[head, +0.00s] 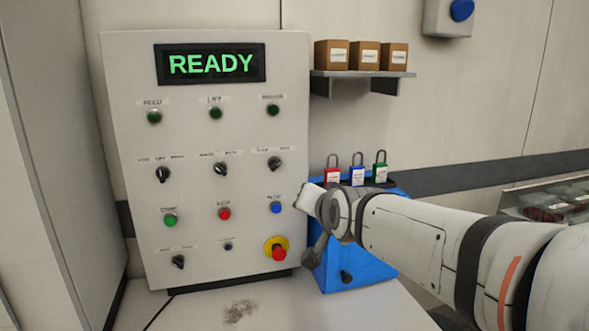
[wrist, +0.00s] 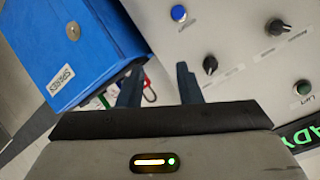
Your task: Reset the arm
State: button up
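My arm reaches in from the lower right of the head view, and my gripper (head: 308,197) is in front of the right edge of the grey control panel (head: 130,75). In the wrist view my gripper (wrist: 158,84) has two dark fingers apart, with nothing seen held between them. The panel's display (head: 210,63) reads READY in green. The panel carries a blue button (head: 275,208), a red button (head: 224,214), a green button (head: 170,220), a red emergency stop (head: 278,252) on yellow, and several black knobs. In the wrist view the panel appears turned, with the blue button (wrist: 179,13) at the top.
A blue box (head: 345,265), labelled SPARES in the wrist view (wrist: 95,45), stands right of the panel, partly behind my arm. Red (head: 332,175), blue (head: 357,175) and green (head: 380,172) padlocks are at its top. A wall shelf (head: 365,74) holds three cartons.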

jog(key=s+d+f+n+g+h+p, duration=0.1)
jog(key=s+d+g+p, duration=0.4)
jog(key=s, duration=0.6)
jog(key=s+d+f+n+g+h+p, duration=0.2)
jog(key=s+d+g+p, duration=0.3)
jog(key=s+p, duration=0.3)
jog(key=s+d, duration=0.1)
jog(key=s, duration=0.2)
jog(key=shift+s+f+n, duration=0.2)
jog(key=shift+s+n, duration=0.1)
jog(key=shift+s, duration=0.1)
jog(key=shift+d, duration=0.1)
